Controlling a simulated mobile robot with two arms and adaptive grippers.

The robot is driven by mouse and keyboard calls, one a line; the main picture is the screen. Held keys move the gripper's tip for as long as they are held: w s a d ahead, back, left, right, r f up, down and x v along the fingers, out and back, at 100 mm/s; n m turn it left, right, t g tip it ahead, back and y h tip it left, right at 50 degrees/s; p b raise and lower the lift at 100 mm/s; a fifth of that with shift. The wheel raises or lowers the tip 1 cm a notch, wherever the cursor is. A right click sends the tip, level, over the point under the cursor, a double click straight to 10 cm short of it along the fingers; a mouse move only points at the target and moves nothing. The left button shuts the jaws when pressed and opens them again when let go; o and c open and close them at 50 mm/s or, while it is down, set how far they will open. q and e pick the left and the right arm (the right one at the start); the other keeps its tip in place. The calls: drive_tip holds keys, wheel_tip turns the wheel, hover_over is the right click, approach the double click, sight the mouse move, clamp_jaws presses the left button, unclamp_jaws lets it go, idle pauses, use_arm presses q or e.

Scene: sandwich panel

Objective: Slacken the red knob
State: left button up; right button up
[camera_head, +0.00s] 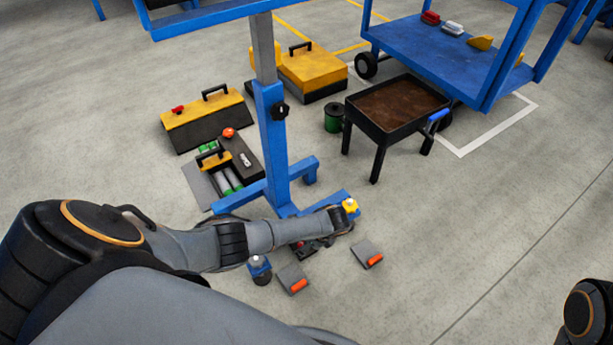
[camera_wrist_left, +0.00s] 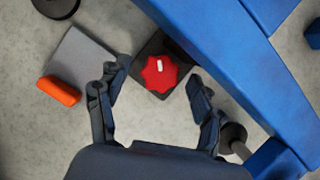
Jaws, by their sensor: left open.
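The red knob (camera_wrist_left: 158,74), lobed with a small white mark, sits on a dark square base (camera_wrist_left: 152,46) beside a blue beam. My left gripper (camera_wrist_left: 156,77) is open, with one finger on either side of the knob in the left wrist view. I cannot tell how far the fingertips are above it, and no contact shows. In the head view my left arm reaches to the foot of the blue stand and largely covers the knob area. My right gripper is out of view; only part of my right arm shows at the lower right.
The blue stand (camera_head: 272,140) rises beside my left arm. A yellow knob (camera_head: 350,206), a blue knob (camera_head: 259,263) and two grey plates with orange ends (camera_head: 293,278) (camera_head: 367,253) are close by. Toolboxes (camera_head: 207,120) and a black tray table (camera_head: 398,108) stand behind. Floor at right is clear.

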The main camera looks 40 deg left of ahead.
use_arm(q)
drive_tip(key=shift+r, duration=0.1)
drive_tip(key=v, duration=1.2)
